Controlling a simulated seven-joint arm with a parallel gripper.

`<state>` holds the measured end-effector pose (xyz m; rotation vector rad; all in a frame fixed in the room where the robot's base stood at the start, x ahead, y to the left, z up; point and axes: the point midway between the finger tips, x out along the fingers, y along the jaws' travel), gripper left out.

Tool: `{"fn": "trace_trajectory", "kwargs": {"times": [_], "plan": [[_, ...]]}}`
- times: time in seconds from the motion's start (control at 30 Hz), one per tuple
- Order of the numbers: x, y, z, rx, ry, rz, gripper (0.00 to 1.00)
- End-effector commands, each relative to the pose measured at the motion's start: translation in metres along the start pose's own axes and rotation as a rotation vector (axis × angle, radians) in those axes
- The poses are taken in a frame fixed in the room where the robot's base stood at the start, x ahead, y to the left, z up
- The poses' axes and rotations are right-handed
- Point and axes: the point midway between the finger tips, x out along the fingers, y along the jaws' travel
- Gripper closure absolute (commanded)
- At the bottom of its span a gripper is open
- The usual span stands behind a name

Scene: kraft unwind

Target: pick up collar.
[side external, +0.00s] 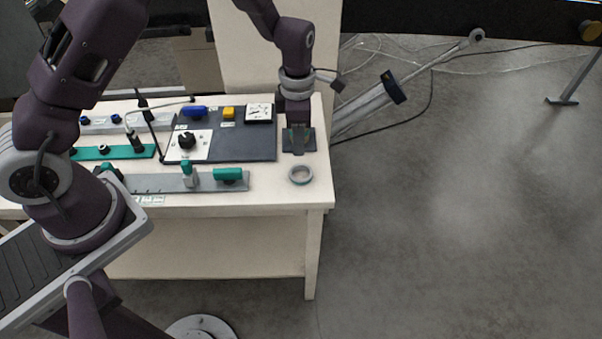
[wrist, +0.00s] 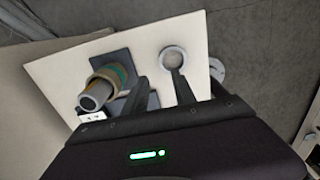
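A grey ring-shaped collar (side external: 300,183) lies flat near the right front corner of the white table. In the wrist view the collar (wrist: 162,59) is just beyond the tip of the right finger, which overlaps its near edge in the picture. My gripper (wrist: 159,76) is open, with two dark fingers apart and nothing between them. In the side external view my gripper (side external: 298,135) hangs over a dark square plate behind the collar. A post with grey, tan and green bands (wrist: 108,80) stands on that plate in the wrist view, left of the fingers.
A dark panel (side external: 240,148) with a gauge (side external: 259,113), a black knob (side external: 187,140) and a yellow button (side external: 229,113) lies left of my gripper. A grey rail (side external: 155,184) with green handles runs along the front. The table's right edge (side external: 329,180) is close to the collar.

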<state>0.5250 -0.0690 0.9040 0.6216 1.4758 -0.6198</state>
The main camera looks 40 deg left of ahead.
Motion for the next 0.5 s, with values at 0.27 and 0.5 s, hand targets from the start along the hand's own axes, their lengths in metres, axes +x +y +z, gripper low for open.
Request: {"fn": "trace_trajectory", "kwargs": {"times": [0.27, 0.5], "plan": [[0.045, -0.004, 0.003, -0.011, 0.006, -0.005, 0.68], [0.071, -0.004, 0.005, -0.01, 0.003, -0.003, 0.68]]}}
